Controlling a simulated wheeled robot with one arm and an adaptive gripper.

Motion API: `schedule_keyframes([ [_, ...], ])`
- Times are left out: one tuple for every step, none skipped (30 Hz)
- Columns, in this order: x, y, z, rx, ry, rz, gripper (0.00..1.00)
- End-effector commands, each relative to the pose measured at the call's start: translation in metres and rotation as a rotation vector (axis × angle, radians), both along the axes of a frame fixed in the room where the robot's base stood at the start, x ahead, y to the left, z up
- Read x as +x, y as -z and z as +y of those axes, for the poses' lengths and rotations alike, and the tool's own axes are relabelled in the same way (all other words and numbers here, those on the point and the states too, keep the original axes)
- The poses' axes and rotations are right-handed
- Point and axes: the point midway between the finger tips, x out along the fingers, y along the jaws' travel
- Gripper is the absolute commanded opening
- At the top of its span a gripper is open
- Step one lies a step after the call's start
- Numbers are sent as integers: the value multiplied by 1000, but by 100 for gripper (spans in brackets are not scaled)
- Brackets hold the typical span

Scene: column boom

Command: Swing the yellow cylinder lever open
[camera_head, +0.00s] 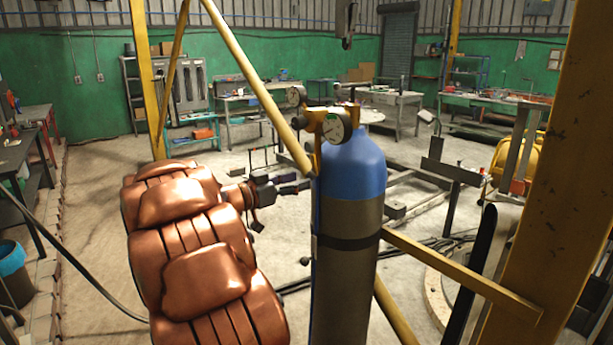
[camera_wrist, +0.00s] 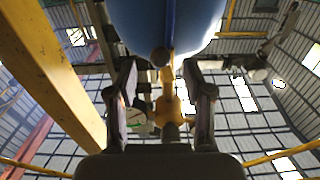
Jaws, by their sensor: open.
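The cylinder (camera_head: 346,265) stands upright in the head view, with a blue top and a grey body. A yellow fitting (camera_head: 325,117) with round gauges sits at its top; I cannot clearly tell which part is the lever. My gripper (camera_head: 297,183) is at the cylinder's left side, below the fitting, and the cylinder partly hides it. In the wrist view my gripper (camera_wrist: 164,97) is open, its dark fingers apart. A yellow part (camera_wrist: 167,108) shows between them, with a gauge (camera_wrist: 136,117) by the left finger. The cylinder's blue underside or shoulder (camera_wrist: 150,25) fills the top. Contact cannot be told.
A yellow diagonal bar (camera_head: 250,75) passes close to the cylinder's left side. A yellow post (camera_head: 555,200) and low bar (camera_head: 460,275) stand at the right. Workbenches (camera_head: 395,105) line the back wall. Open floor (camera_head: 95,240) lies at the left.

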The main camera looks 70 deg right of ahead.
Motion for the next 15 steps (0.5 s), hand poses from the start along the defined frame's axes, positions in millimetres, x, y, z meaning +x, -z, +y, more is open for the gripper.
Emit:
schedule_keyframes([
  [-4, -2, -5, -1, 4, 3, 51],
  [-6, -2, -8, -1, 4, 4, 51],
  [-8, -2, -12, -1, 4, 4, 51],
  [-9, -2, -14, -1, 3, 4, 51],
  [-11, -1, -17, 0, 3, 4, 51],
  [-12, -1, -20, 0, 2, 2, 51],
  [-13, -1, -22, 1, 1, 2, 51],
  [-14, 0, -24, 1, 1, 2, 51],
  [-15, 0, -26, 1, 1, 2, 51],
  [-16, 0, -27, 1, 1, 2, 51],
  [-17, 0, -29, 0, 1, 2, 51],
  [-17, 0, -30, 0, 1, 1, 51],
  [-18, 0, -31, 0, 0, 2, 51],
  [-18, 0, -31, 0, 0, 1, 51],
  [-19, 0, -32, 0, 0, 1, 51],
])
